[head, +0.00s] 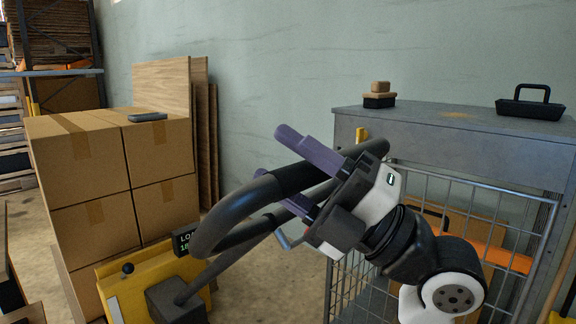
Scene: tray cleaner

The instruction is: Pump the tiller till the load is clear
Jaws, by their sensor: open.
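The tiller (229,215) is a dark grey looped handle on a shaft that rises from a yellow jack body (138,285) at the lower left. My gripper (271,153) has two purple fingers, spread apart, with the upper bar of the tiller loop running between them. Whether a finger touches the bar I cannot tell. The load is a stack of brown taped cartons (78,158) behind the jack, with a small grey item (148,117) on top. The bottom of the stack is hidden, so its gap to the floor does not show.
A grey bench (450,125) with a wire mesh side (345,285) stands at right, holding a brush (379,97) and a black tray-like tool (530,108). Wooden boards (172,85) lean against the wall.

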